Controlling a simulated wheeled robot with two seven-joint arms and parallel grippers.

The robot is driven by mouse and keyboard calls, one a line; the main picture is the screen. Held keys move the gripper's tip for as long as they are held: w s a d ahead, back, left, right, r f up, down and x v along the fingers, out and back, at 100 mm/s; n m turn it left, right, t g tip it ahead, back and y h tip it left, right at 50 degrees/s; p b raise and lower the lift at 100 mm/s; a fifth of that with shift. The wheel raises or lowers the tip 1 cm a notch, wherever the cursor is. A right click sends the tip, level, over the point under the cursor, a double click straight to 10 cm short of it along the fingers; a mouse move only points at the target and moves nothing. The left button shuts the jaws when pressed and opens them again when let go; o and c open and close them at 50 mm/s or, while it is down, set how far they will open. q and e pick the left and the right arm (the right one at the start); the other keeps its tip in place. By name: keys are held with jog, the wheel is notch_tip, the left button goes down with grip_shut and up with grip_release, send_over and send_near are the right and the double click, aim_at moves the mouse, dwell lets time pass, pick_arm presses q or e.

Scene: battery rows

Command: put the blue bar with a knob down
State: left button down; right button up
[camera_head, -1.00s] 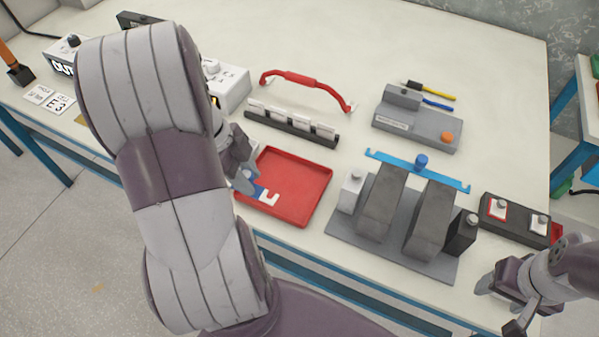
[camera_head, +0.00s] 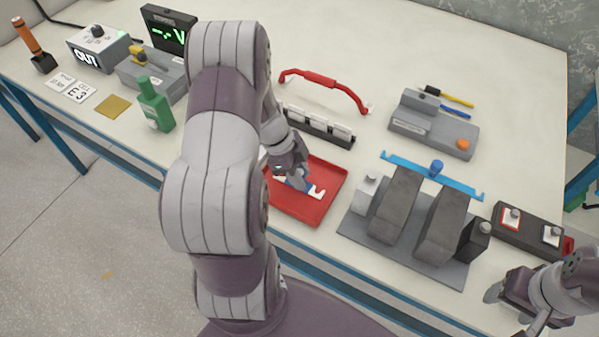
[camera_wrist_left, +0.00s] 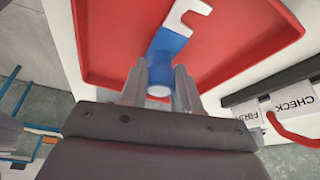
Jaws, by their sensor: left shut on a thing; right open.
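My left gripper (camera_head: 294,176) is shut on a blue bar (camera_head: 300,184) with white, forked ends. In the left wrist view the fingers (camera_wrist_left: 160,88) close around its round knob (camera_wrist_left: 158,92), and one white fork end (camera_wrist_left: 187,14) points away. The bar is over the red tray (camera_head: 312,219), which fills much of the wrist view (camera_wrist_left: 98,40). I cannot tell whether it touches the tray floor. My right gripper (camera_head: 512,312) is open and empty at the lower right.
A black rack with white blocks (camera_head: 320,128) and a red handle (camera_head: 325,81) stand behind the tray. A grey box with an orange button (camera_head: 430,130) is to the right. A green bottle (camera_head: 155,105) stands left of my arm. The table's front edge is close to the tray.

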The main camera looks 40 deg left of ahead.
pick_arm(q)
jog(key=shift+f, duration=0.15)
jog(key=c, duration=0.8)
grip_release()
jog(key=shift+a+r, duration=0.1)
jog(key=shift+r, duration=0.4)
jog(key=v, duration=1)
jog(key=s+d+n+y, duration=0.2)
jog(key=d+n, duration=0.4)
jog(key=d, duration=0.1)
jog(key=s+d+n+y, duration=0.2)
jog(key=s+d+n, duration=0.1)
jog(key=d+n, duration=0.4)
jog(key=shift+d+r+n+p, duration=0.3)
jog(key=shift+d+r+p, duration=0.15)
jog(key=shift+d, duration=0.4)
notch_tip(320, 180, up, 3)
jog(key=p, duration=0.3)
